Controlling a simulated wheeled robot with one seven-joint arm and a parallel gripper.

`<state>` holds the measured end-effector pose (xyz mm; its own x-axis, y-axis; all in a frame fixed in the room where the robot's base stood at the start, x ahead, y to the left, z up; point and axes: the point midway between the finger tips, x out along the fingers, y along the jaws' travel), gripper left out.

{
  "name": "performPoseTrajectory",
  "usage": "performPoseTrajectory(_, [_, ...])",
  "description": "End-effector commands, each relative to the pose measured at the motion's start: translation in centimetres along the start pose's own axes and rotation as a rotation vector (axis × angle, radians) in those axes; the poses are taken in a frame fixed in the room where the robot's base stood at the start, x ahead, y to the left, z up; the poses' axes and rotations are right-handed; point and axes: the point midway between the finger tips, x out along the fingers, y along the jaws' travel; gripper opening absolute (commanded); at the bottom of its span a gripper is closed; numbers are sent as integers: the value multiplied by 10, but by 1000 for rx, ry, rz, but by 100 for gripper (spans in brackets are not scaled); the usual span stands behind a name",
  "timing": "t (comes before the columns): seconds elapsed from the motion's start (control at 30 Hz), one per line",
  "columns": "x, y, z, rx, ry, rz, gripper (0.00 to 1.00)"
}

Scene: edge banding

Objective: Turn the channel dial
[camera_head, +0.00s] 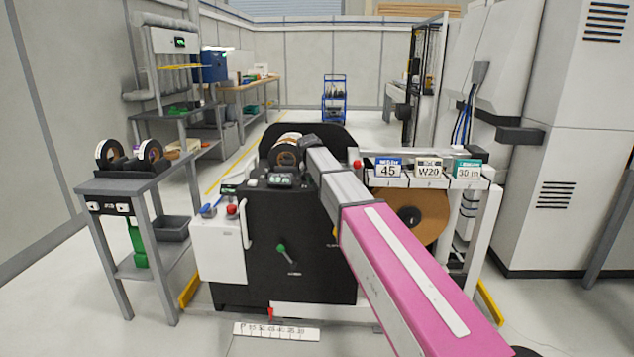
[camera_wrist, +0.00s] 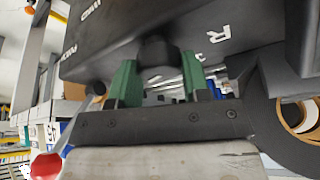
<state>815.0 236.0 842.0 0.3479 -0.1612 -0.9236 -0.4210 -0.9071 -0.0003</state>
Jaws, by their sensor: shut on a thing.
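In the wrist view, a dark round knob (camera_wrist: 157,50), which looks like the channel dial, sticks out from a black panel (camera_wrist: 110,30) with white lettering. The two green fingers of my gripper (camera_wrist: 159,78) stand on either side of it, shut on it. The lettering is turned in the picture and partly cut off, so I cannot read the dial's setting. In the head view my pink and grey arm reaches to the top of the black machine (camera_head: 300,240). My fingers and the dial cannot be made out there.
A black roll (camera_wrist: 268,110) is close at the right in the wrist view. A side table (camera_head: 135,183) with tape rolls stands left. Label cards (camera_head: 388,168) line the right shelf.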

Motion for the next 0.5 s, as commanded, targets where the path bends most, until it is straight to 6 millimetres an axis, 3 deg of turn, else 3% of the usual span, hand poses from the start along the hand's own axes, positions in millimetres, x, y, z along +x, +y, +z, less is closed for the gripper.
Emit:
performPoseTrajectory(0.43, [0, 0, 1, 8, -3, 4, 20])
performPoseTrajectory(0.47, [0, 0, 1, 8, -3, 4, 53])
performPoseTrajectory(0.5, [0, 0, 1, 8, -3, 4, 66])
